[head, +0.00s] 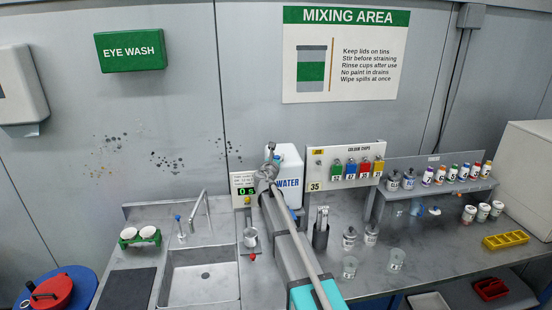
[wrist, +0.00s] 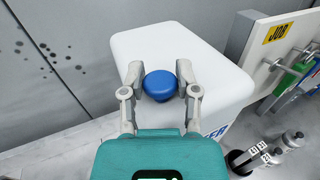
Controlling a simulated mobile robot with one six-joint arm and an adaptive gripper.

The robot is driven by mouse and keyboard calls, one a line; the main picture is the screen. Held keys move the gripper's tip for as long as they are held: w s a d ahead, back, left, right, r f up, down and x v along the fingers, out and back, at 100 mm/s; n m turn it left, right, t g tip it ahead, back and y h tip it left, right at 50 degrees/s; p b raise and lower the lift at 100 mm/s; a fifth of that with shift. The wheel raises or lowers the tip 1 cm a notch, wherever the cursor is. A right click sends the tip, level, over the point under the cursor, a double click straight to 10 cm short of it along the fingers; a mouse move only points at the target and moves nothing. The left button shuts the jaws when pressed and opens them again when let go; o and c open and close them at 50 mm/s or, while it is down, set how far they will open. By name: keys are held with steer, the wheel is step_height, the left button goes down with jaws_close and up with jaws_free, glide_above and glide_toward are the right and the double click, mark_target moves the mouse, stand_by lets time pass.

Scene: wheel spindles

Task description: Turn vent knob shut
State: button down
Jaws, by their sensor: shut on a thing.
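The vent knob (wrist: 160,85) is a round blue knob on top of the white water container (wrist: 135,45). In the wrist view my gripper (wrist: 160,82) has one finger on each side of the knob, shut on it. In the head view the white container (head: 290,158), marked "WATER", stands at the back of the bench. My gripper (head: 270,160) is over its top left part there, and my arm hides part of the container. The knob cannot be made out in the head view.
A sink (head: 200,280) with a tap is at the left. Several tins and bottles stand on the right shelf (head: 430,185).

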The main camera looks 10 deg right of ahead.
steer(key=shift+c, duration=1.8)
jaws_free()
steer(key=v, duration=1.2)
steer(key=shift+w, duration=0.1)
